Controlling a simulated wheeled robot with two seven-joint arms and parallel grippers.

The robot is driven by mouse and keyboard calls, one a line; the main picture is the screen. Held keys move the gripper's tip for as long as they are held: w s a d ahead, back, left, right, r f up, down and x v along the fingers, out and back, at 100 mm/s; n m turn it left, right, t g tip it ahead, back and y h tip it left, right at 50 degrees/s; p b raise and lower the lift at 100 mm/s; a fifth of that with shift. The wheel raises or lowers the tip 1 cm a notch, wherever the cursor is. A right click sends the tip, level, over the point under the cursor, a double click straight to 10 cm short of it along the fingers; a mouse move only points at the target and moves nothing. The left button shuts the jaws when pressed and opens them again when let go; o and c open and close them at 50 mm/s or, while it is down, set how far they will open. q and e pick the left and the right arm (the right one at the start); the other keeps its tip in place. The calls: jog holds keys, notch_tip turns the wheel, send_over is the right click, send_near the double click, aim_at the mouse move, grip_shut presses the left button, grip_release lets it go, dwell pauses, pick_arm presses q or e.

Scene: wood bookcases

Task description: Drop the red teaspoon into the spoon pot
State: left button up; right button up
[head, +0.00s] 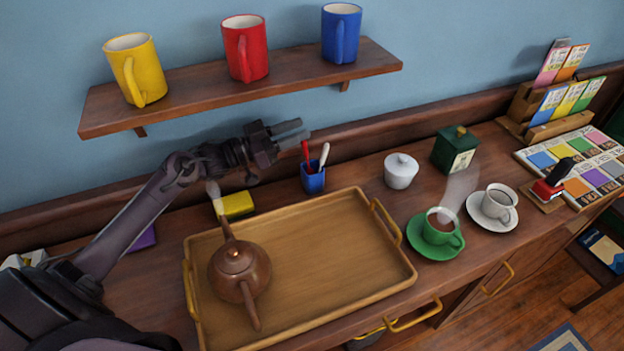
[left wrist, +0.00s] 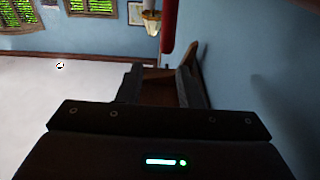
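The red teaspoon (head: 306,153) stands upright in the blue spoon pot (head: 313,181), beside a pale-handled utensil (head: 324,155). The lower part of the spoon is hidden in the pot. My left gripper (head: 294,131) is just above and left of the spoon's top end, its two fingers apart with nothing between them. In the left wrist view my left gripper (left wrist: 163,82) also shows its fingers apart. A red strip (left wrist: 170,25) hangs at the top there; I cannot tell for certain that it is the spoon. My right gripper is in neither view.
A wooden tray (head: 340,290) with a brown teapot (head: 240,270) lies in front of the pot. A shelf (head: 200,92) with mugs hangs above my left arm.

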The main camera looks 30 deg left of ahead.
pick_arm(q)
jog(key=p+v, duration=0.3)
jog(key=v, duration=0.4)
jog(key=shift+s+a, duration=0.25)
jog(key=shift+s, duration=0.05)
dwell(0.4)
